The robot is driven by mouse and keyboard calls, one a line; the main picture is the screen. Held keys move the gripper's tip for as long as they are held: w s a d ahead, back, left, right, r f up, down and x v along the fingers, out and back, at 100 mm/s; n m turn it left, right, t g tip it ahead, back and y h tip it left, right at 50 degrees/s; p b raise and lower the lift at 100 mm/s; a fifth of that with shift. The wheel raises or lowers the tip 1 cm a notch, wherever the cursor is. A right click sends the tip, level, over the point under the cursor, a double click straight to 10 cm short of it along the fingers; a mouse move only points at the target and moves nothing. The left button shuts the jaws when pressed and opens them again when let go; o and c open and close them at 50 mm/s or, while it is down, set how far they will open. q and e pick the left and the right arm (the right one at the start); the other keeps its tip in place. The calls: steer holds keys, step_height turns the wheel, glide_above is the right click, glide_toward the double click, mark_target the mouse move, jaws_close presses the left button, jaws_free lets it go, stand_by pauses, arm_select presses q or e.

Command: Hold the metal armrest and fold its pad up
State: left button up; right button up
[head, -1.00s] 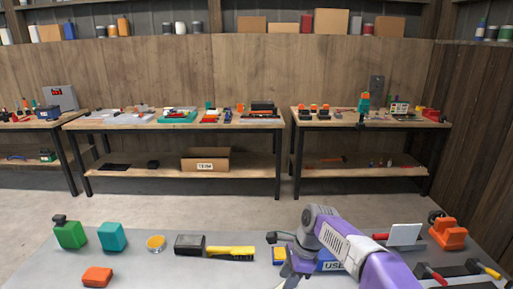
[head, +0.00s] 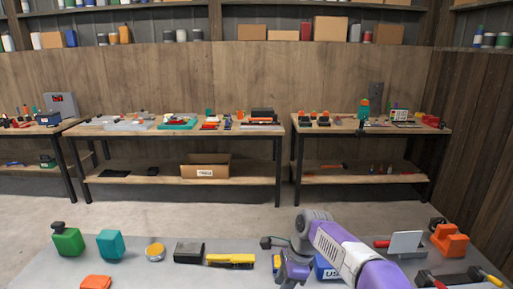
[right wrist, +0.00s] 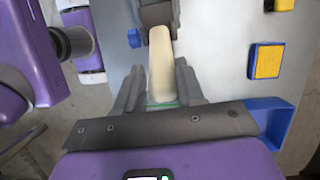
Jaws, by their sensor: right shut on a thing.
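In the right wrist view, my right gripper (right wrist: 160,80) has its dark fingers on either side of a long cream bar (right wrist: 161,58) and is shut on it. The bar's far end meets a dark grey part (right wrist: 156,12) at the top of the picture. I cannot tell whether the bar is the armrest or its pad. No armrest can be clearly made out there. My left gripper is not seen in either view.
The grey bench holds a green can (head: 67,239), a teal block (head: 110,244), a yellow tin (head: 155,252), a black-and-yellow brush (head: 230,260) and an orange tool (head: 449,240). A blue bin (right wrist: 278,105) and a yellow sponge (right wrist: 267,61) lie close to my right gripper.

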steer(key=shift+a+r, duration=0.1)
steer(key=shift+a, duration=0.05)
steer(key=shift+a+r, duration=0.3)
steer(key=shift+a, duration=0.4)
steer(key=shift+s+a+r, duration=0.1)
steer(key=shift+a+r, duration=0.2)
steer(key=shift+a, duration=0.45)
jaws_close()
steer(key=shift+a, duration=0.1)
steer(key=shift+a+r, duration=0.15)
steer(key=shift+a, duration=0.6)
steer(key=shift+a, duration=0.15)
